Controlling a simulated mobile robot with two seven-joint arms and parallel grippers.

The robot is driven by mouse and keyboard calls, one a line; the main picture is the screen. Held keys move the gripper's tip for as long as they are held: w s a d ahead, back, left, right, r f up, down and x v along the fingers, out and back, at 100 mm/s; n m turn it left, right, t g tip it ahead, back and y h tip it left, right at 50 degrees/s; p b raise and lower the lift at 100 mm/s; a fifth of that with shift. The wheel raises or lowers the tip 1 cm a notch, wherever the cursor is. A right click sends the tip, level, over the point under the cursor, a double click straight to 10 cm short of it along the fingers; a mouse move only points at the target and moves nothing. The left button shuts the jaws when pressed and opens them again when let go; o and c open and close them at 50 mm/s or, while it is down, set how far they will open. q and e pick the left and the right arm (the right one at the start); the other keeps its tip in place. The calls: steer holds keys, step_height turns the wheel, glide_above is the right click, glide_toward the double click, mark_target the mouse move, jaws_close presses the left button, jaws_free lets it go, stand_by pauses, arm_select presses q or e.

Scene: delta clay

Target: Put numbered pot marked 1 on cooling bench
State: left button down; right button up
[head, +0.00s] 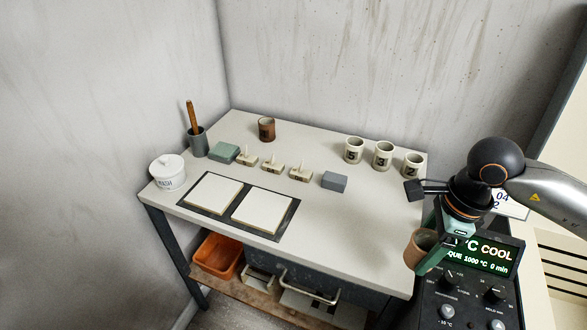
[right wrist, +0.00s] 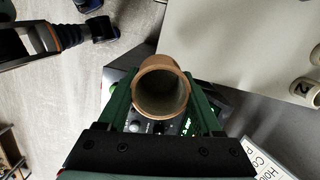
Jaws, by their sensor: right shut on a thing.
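My right gripper (head: 432,250) is shut on a brown clay pot (head: 416,247), held just off the bench's right front side, by the control panel. In the right wrist view the pot (right wrist: 162,90) sits between the green fingers with its round mouth facing the camera; it looks empty. No number shows on it. A white-topped bench (head: 340,225) stands to the left of the gripper. Another brown pot (head: 266,130), with a dark mark I cannot read, stands at its back. Pale pots marked 5 (head: 354,151), 3 (head: 382,156) and 2 (head: 412,166) stand at its back right. My left gripper is not seen.
Two white tiles (head: 262,212) lie on a dark mat at the bench's front. Small stamps (head: 272,168), a grey block (head: 334,181), a green block (head: 224,152), a tool cup (head: 197,142) and a white tub (head: 167,173) stand around. The front right top is clear. A control panel (head: 470,285) is below my gripper.

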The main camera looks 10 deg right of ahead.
steer(key=d+m, duration=0.1)
steer(key=m, duration=0.1)
steer(key=s+d+r+m, duration=0.1)
steer(key=m, duration=0.1)
steer(key=shift+d+r+p, duration=0.15)
steer(key=shift+d+p, duration=0.1)
steer(key=shift+p, duration=0.1)
steer(key=d+m, duration=0.1)
steer(key=m, duration=0.1)
steer(key=p, duration=0.3)
glide_above(383, 239)
steer(key=s, duration=0.1)
steer(key=shift+t, duration=0.4)
steer(key=f, duration=0.8)
steer(key=shift+s+d, duration=0.2)
steer(key=shift+d, duration=0.05)
steer(key=shift+w+f, duration=0.3)
steer(key=shift+f, duration=0.15)
step_height(383, 239, down, 3)
steer(key=shift+w, duration=0.15)
steer(key=shift+f, duration=0.2)
